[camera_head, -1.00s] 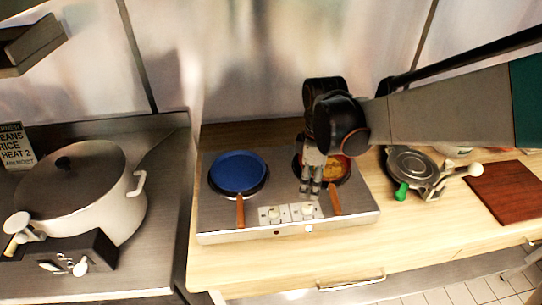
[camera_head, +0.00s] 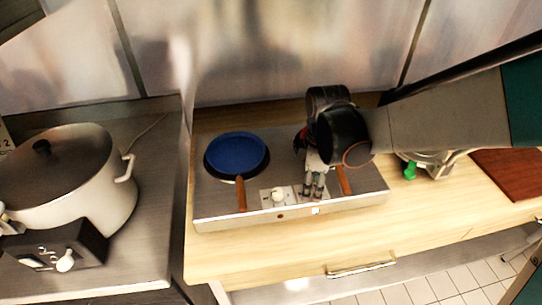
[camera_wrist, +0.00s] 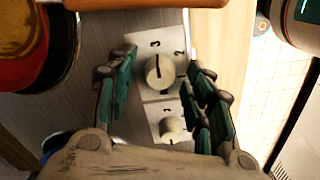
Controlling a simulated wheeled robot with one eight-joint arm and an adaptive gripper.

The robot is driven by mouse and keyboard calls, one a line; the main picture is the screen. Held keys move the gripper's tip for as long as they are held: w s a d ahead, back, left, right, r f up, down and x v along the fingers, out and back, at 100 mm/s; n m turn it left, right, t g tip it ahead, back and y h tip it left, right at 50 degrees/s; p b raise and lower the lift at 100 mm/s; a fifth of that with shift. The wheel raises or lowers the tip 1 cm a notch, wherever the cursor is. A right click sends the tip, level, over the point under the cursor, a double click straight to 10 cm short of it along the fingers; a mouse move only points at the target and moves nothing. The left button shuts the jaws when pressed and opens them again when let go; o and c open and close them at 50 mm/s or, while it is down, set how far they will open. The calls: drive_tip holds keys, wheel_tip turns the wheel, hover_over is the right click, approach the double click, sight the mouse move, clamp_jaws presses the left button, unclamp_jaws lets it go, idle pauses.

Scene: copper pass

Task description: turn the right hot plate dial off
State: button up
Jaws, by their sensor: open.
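The right hot plate dial (camera_wrist: 160,72) is a pale round knob on a white numbered plate. In the wrist view it sits between the fingers of my gripper (camera_wrist: 158,68), which is open around it. A dark line on the knob points near the printed 3. The left dial (camera_wrist: 172,128) shows below it, and also in the head view (camera_head: 278,193). In the head view my gripper (camera_head: 313,192) is at the front of the steel hot plate (camera_head: 226,216) and hides the right dial. Whether the fingers touch the knob I cannot tell.
A blue pan (camera_head: 237,152) sits on the left burner with its wooden handle forward. The right pan (camera_wrist: 15,40) holds orange food, and its handle (camera_head: 345,181) is close beside my gripper. A large pot (camera_head: 60,165) stands left. A green-knobbed item (camera_head: 410,171) is right.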

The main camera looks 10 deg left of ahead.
drive_tip(key=shift+c, duration=0.4)
drive_tip(key=c, duration=1)
drive_tip(key=shift+c, duration=0.2)
